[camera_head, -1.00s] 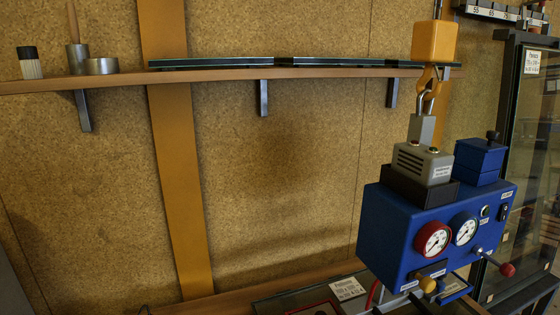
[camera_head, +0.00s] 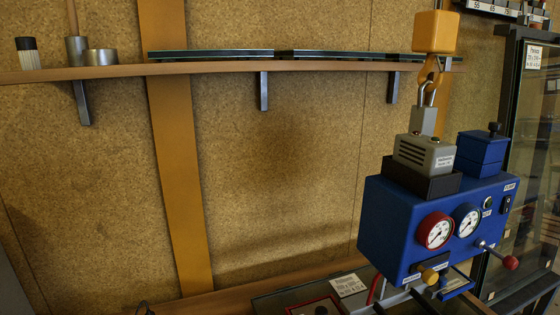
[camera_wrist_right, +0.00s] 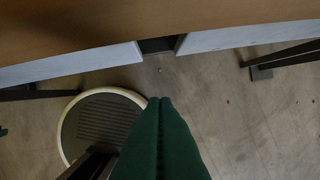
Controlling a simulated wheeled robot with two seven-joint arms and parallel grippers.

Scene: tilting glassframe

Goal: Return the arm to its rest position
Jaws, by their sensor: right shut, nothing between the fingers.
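My right gripper (camera_wrist_right: 160,104) shows in the right wrist view as two green fingers pressed together, with nothing between them. It is over the floor, close to a brown edge at the top of that view. In the head view neither of my grippers can be made out. The blue lifting device (camera_head: 410,232) hangs at the right from an orange hook (camera_head: 431,75) under a yellow-orange block (camera_head: 436,32). It carries two round gauges, a grey box, and levers with red and yellow knobs.
A wooden shelf (camera_head: 220,69) holds dark glass strips (camera_head: 340,55), a metal cup (camera_head: 102,57) and a brush (camera_head: 28,58). A framed glass door (camera_head: 530,150) stands at the right. In the wrist view, a round dark base (camera_wrist_right: 100,120) is on the grey floor (camera_wrist_right: 240,120).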

